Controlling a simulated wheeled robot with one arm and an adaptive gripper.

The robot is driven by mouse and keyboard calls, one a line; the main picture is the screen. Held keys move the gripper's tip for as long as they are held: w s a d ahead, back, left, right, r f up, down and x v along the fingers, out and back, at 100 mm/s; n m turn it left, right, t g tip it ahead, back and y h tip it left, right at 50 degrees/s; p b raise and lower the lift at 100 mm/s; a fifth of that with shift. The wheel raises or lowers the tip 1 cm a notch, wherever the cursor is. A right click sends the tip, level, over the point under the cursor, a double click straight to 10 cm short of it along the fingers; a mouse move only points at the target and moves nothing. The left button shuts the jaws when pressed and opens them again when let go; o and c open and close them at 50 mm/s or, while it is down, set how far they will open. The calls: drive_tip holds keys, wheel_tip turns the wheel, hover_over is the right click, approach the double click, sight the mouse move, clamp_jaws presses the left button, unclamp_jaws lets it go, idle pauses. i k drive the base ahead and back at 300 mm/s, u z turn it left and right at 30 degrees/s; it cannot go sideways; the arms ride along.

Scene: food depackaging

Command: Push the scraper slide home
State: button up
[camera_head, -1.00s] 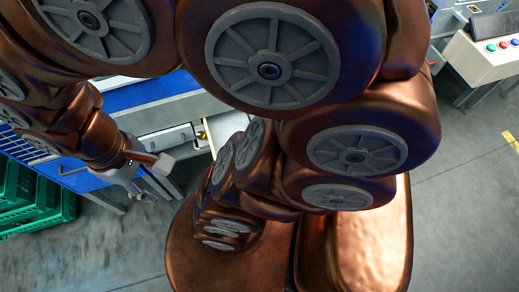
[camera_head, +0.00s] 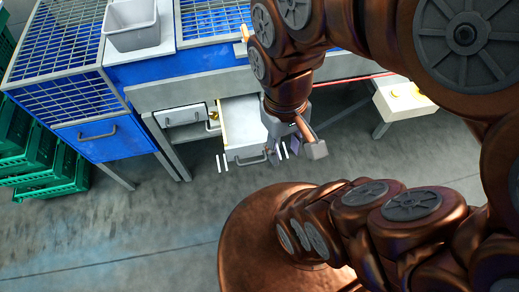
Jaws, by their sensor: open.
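A pale drawer-like slide (camera_head: 240,118) stands pulled out from the front of the blue and grey machine; I take it to be the scraper slide. A grey bar handle (camera_head: 250,160) is on its front face. My gripper (camera_head: 283,151) is open, pointing down by the right front corner of the slide, just right of the handle. I cannot tell whether a finger touches the slide. My wrist hides part of the slide's right side. A smaller white front with a handle (camera_head: 183,119) sits to the left, nearly flush with the machine.
The machine (camera_head: 190,90) has a blue door (camera_head: 100,140) and wire mesh tops, with a grey tub (camera_head: 131,28) on it. Green crates (camera_head: 35,165) are stacked at the left. A pale control box (camera_head: 403,98) is at the right. The floor before the slide is clear.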

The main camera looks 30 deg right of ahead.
sight(244, 135)
drive_tip(key=z, duration=2.15)
drive_tip(key=k, duration=1.2)
drive_tip(key=u, duration=1.8)
